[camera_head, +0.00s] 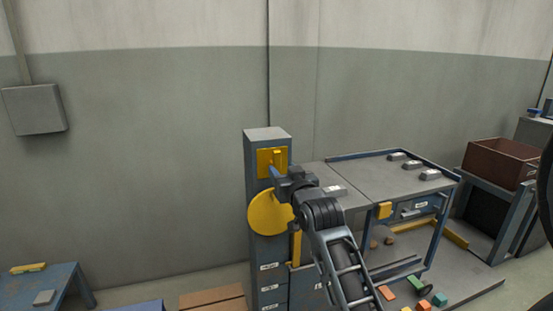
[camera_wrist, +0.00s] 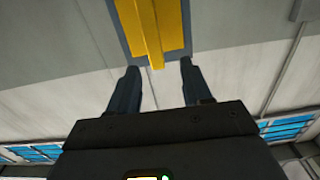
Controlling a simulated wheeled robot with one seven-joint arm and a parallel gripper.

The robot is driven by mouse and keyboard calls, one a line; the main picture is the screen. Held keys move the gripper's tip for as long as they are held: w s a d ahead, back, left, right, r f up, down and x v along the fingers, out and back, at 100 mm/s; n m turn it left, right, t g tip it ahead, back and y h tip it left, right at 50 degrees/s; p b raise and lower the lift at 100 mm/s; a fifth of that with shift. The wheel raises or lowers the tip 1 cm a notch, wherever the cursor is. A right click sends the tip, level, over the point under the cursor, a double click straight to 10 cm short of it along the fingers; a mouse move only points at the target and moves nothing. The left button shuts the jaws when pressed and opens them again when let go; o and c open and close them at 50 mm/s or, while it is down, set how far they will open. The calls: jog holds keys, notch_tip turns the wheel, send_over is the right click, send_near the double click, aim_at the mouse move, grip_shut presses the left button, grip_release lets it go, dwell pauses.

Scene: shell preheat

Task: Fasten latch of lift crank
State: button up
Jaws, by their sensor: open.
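A grey-blue column (camera_head: 267,140) stands at the middle, against the wall side. A yellow latch plate with a raised yellow bar (camera_head: 277,157) is mounted near its top; it also shows in the wrist view (camera_wrist: 150,32). Below it a round yellow disc (camera_head: 268,214), apparently the crank's, sits on the column, partly hidden by my arm. My gripper (camera_head: 272,172) is open just below the latch plate. In the wrist view my gripper (camera_wrist: 156,72) has its two dark fingers spread, with the yellow bar's lower end between the fingertips in the picture. Contact cannot be told.
A grey-topped blue table (camera_head: 350,178) with several small metal blocks stands right of the column. A brown crate (camera_head: 500,160) is farther right. Coloured blocks (camera_head: 424,304) lie low at front right. A blue bench (camera_head: 50,283) is at lower left.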

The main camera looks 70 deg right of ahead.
aim_at(278, 159)
jog(key=shift+w+d+r, duration=0.15)
jog(key=shift+d+r, duration=0.2)
jog(key=shift+d, duration=0.4)
jog(key=shift+p+x, duration=0.3)
jog(key=shift+x, duration=3.25)
jog(key=shift+c, duration=0.5)
jog(key=shift+a, duration=0.1)
grip_shut()
